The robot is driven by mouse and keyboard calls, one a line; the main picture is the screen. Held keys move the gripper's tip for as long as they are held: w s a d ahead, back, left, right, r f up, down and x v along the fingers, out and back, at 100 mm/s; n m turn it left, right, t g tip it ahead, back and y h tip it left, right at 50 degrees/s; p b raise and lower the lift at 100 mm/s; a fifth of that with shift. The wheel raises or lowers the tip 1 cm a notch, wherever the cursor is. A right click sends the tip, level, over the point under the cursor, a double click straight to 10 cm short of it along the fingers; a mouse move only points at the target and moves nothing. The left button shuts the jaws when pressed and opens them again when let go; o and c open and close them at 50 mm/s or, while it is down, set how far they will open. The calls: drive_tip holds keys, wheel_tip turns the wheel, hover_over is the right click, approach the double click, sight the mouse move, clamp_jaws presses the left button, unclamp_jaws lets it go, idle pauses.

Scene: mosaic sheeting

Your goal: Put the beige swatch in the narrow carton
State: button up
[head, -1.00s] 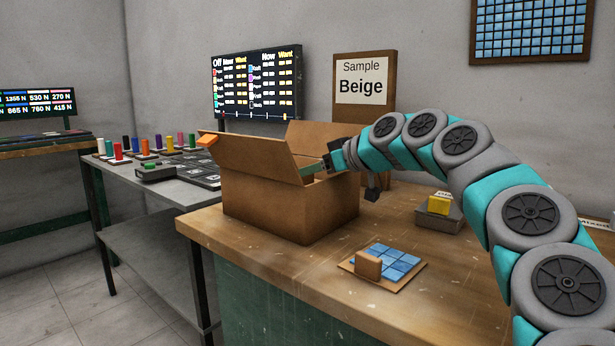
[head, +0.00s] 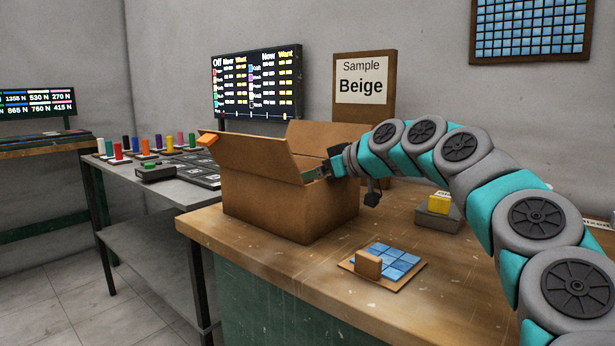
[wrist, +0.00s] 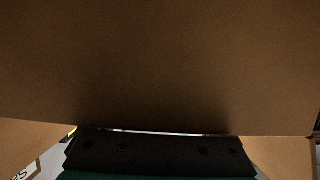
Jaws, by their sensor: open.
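An open cardboard carton (head: 290,210) stands on the wooden table with its flaps up. It is the only carton I see; I cannot tell if it is the narrow one. My gripper (head: 318,173) reaches into the carton's opening from the right. Its fingertips are hidden by the carton. In the wrist view brown cardboard (wrist: 160,70) fills most of the picture, with my dark gripper body at the bottom. I see no beige swatch; the inside of the carton is hidden in the head view. A sign (head: 363,80) behind reads "Sample Beige".
A blue tiled board with a wooden block (head: 393,261) lies in front of the carton on the table (head: 300,284). A grey holder with a yellow block (head: 439,206) is at the right. A side table at left (head: 150,220) carries several coloured pegs.

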drive_tip(key=shift+r, duration=0.25)
drive_tip(key=b+v, duration=0.1)
drive_tip(key=v, duration=1.1)
drive_tip(key=shift+f, duration=0.15)
idle(0.6)
